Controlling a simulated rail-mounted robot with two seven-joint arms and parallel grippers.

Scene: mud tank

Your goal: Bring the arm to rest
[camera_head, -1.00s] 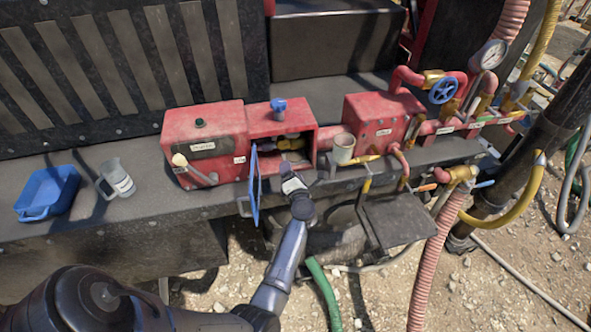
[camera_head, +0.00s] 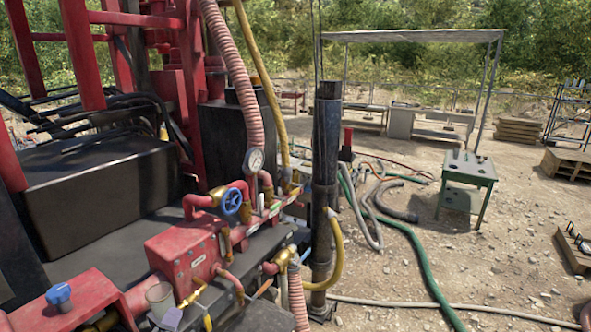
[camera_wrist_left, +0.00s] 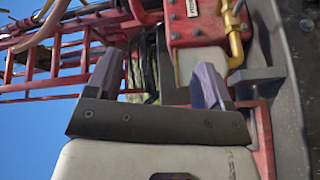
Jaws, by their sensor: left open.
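My left gripper (camera_wrist_left: 157,82) shows in the left wrist view with its two pale purple fingers apart and nothing between them. The rest of my left arm is out of the head view. The wrist view looks past the fingers at the red box (camera_wrist_left: 198,28) and a yellow pipe (camera_wrist_left: 236,40). My right gripper is not in view.
A blue-knobbed red box (camera_head: 75,305) is at lower left. A blue valve wheel (camera_head: 231,201) and gauge (camera_head: 254,160) stand on the red piping. A black post (camera_head: 325,180) rises beside them. A green table (camera_head: 468,170) stands on open gravel, with hoses lying nearby.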

